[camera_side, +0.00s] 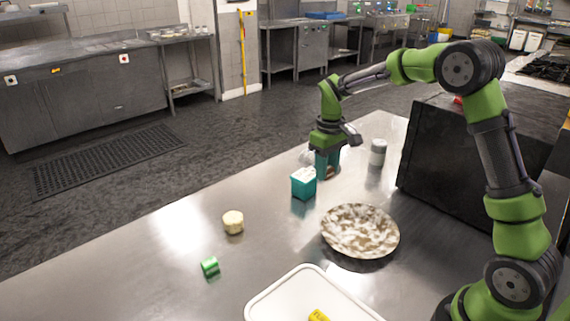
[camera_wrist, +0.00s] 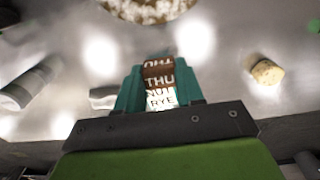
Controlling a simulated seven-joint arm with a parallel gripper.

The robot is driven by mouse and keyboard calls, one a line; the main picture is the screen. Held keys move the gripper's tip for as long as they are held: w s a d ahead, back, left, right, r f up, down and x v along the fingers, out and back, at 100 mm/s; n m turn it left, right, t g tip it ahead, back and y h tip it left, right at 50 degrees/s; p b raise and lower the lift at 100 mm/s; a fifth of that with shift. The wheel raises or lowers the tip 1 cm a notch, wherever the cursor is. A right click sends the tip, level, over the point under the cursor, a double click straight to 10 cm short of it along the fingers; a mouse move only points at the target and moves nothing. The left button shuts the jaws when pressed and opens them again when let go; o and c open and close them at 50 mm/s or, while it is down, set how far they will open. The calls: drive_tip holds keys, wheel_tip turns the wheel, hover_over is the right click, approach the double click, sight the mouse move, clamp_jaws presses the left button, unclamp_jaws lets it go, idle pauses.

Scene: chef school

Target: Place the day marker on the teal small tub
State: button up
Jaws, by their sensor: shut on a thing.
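My gripper (camera_side: 327,168) points down over the far part of the steel table, its teal fingers shut on the day marker (camera_wrist: 158,82). The marker is a small brown and white piece reading THU and NUT RYE in the wrist view. In the side view only a little brown of it shows between the fingers, and I cannot tell whether it touches the table. The teal small tub (camera_side: 303,184), with a whitish top, stands just left of and nearer the camera than my gripper. I cannot make out the tub separately in the wrist view.
A mottled plate (camera_side: 360,230) lies nearer the side camera. A grey shaker (camera_side: 377,153) stands right of my gripper. A pale, cork-like lump (camera_side: 233,221), a green cylinder (camera_side: 210,266) and a white tray (camera_side: 262,302) are nearer the front. A whitish item (camera_side: 306,155) is behind the tub.

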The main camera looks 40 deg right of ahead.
hover_over(304, 175)
drive_tip(key=shift+d+f, duration=0.1)
drive_tip(key=shift+f, duration=2.1)
drive_tip(key=shift+f, duration=0.15)
drive_tip(key=o, duration=1)
